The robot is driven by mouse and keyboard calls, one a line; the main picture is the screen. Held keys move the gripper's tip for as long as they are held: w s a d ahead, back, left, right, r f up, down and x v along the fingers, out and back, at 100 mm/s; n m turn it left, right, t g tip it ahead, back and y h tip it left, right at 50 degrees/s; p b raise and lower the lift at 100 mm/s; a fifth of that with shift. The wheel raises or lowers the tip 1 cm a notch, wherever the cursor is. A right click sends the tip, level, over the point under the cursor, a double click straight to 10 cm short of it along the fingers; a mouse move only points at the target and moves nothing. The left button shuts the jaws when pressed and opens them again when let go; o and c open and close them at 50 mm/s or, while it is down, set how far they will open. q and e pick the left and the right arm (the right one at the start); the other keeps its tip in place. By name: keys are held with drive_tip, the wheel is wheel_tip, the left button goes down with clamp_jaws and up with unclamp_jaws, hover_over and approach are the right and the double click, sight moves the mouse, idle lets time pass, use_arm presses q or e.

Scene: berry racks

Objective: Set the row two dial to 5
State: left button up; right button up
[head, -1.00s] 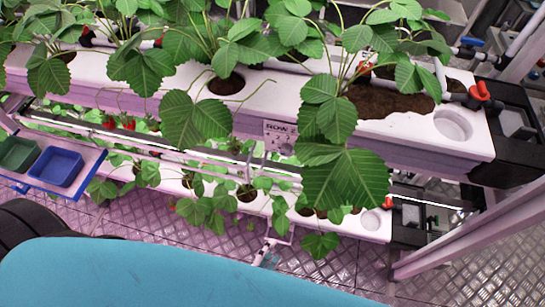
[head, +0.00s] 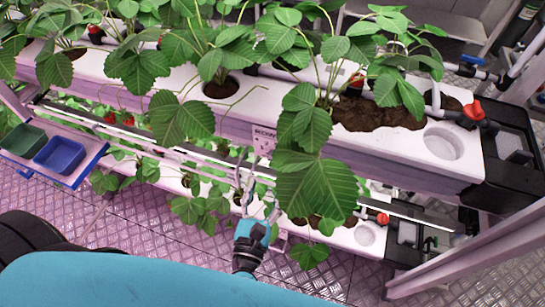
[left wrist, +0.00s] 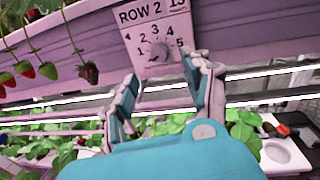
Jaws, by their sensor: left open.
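The row two dial (left wrist: 158,52) is a small round knob on a pale panel (left wrist: 135,38) marked "ROW 2", with numbers 1 to 5 arced around it. Its exact pointer setting is too small to tell. The panel (head: 263,141) also shows in the head view on the front of the upper white rack, partly hidden by leaves. My left gripper (left wrist: 165,72) is open and empty, its fingers below and to either side of the knob, apart from it. In the head view my left gripper (head: 257,196) points up towards the panel. My right gripper is not in view.
The upper white rack (head: 395,150) holds leafy strawberry plants that overhang its front. Berries (left wrist: 48,70) hang left of the panel. A lower rack (head: 365,236) lies beneath. A blue bin (head: 59,154) and a green bin (head: 22,140) sit on a side tray at left.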

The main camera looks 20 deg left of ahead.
sight(273, 160)
use_arm(q)
drive_tip(key=w, duration=0.2)
drive_tip(key=w+p, duration=0.1)
drive_tip(key=w, duration=0.3)
drive_tip(key=shift+w+a+r+p, duration=0.1)
drive_tip(key=shift+w+a+p, duration=0.2)
drive_tip(key=shift+p, duration=0.05)
drive_tip(key=shift+w, duration=0.75)
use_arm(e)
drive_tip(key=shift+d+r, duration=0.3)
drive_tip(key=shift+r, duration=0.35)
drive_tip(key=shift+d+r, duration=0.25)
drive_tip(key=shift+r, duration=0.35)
use_arm(q)
clamp_jaws()
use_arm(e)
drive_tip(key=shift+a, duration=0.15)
